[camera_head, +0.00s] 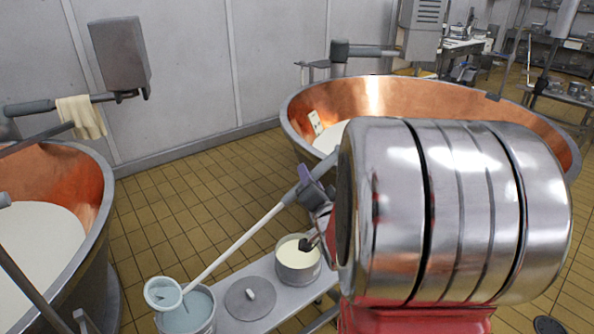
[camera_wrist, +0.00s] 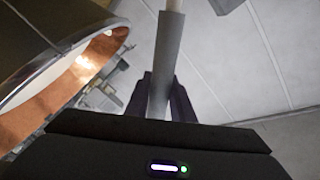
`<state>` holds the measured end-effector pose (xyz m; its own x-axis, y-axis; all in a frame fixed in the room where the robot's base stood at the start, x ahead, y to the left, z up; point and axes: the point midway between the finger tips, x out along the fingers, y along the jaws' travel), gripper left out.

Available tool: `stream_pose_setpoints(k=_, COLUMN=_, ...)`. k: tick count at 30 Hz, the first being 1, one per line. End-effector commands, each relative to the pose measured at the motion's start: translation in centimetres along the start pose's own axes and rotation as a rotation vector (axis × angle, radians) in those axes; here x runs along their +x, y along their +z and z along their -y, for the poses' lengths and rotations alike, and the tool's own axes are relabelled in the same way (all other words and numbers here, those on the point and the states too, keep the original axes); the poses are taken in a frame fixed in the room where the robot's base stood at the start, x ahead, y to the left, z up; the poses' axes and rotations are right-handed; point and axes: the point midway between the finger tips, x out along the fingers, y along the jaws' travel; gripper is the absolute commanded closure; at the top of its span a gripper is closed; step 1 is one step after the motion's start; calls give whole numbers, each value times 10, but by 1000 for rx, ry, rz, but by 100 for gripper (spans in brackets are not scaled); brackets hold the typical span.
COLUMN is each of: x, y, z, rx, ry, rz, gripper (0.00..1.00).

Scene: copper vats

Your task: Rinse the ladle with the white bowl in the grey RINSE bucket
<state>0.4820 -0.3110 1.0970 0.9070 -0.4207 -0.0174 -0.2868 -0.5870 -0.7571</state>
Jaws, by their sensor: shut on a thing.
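The ladle's white bowl (camera_head: 163,293) is at the lower left of the head view, over the back-left part of the grey bucket (camera_head: 201,325), which holds bluish liquid. No RINSE label shows. I cannot tell whether the bowl touches the liquid or rim. The ladle's pale handle (camera_head: 235,246) slopes up to the right to my gripper (camera_head: 305,182). In the wrist view, my gripper (camera_wrist: 166,98) is shut on the handle's grey grip (camera_wrist: 166,60). My arm hides part of the scene to the right.
A grey lid (camera_head: 250,298) lies on the low bench (camera_head: 262,268) beside the bucket. A second bucket (camera_head: 298,279) of creamy liquid stands further right. Copper vats of white liquid stand at left (camera_head: 68,170) and behind (camera_head: 420,98). Tiled floor (camera_head: 180,200) is clear between them.

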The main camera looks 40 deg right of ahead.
Motion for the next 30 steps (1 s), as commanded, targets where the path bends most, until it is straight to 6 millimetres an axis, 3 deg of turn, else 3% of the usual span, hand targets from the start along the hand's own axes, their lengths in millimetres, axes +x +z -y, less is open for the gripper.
stream_pose_setpoints(k=9, x=0, y=-3, z=-34, rx=62, ry=0, rz=-1, gripper=100)
stream_pose_setpoints(k=30, x=1, y=13, z=-103, rx=207, ry=-3, rz=1, gripper=100)
